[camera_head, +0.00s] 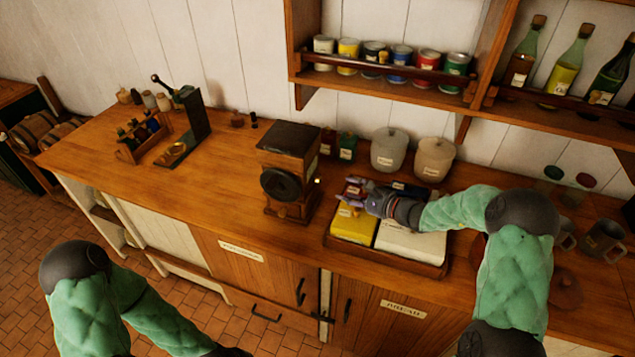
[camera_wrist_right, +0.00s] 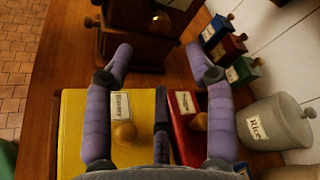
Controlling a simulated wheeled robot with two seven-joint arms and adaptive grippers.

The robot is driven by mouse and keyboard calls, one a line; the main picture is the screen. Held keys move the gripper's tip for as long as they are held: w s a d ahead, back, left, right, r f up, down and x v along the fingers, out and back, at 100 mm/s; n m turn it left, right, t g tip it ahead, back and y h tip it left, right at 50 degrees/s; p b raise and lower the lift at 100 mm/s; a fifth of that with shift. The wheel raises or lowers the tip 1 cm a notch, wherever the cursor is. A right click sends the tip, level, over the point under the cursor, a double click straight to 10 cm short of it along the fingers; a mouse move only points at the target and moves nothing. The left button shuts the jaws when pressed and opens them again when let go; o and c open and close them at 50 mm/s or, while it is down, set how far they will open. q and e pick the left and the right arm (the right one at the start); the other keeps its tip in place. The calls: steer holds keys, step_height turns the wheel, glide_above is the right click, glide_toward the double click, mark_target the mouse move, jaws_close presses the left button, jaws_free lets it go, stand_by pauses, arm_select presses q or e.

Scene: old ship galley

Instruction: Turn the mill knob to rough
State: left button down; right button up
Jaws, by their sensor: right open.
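The mill (camera_head: 292,150) is a dark brown wooden box with a large black round disc (camera_head: 281,184) on its front. It stands on the wooden counter. A small pale knob (camera_head: 317,181) shows on its right side; it also shows in the right wrist view (camera_wrist_right: 162,21), near the top edge. Its setting cannot be read. My right gripper (camera_head: 352,190) is open and empty, just right of the mill above the boxes. In the right wrist view its purple fingers (camera_wrist_right: 158,55) spread towards the mill, apart from the knob. My left gripper (camera_head: 232,352) is mostly cut off by the bottom edge.
A tray (camera_head: 385,262) holds a yellow box (camera_head: 353,225), a white box (camera_head: 410,242) and a red box (camera_wrist_right: 187,130) below my right gripper. Small tins and two lidded jars (camera_head: 390,150) stand behind. A shelf (camera_head: 390,78) hangs above.

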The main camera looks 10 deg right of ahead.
mark_target(321, 181)
steer(key=x, duration=1)
steer(key=shift+w+a, duration=0.15)
steer(key=shift+w, duration=0.15)
steer(key=shift+s+r, duration=0.1)
steer(key=c, duration=1.1)
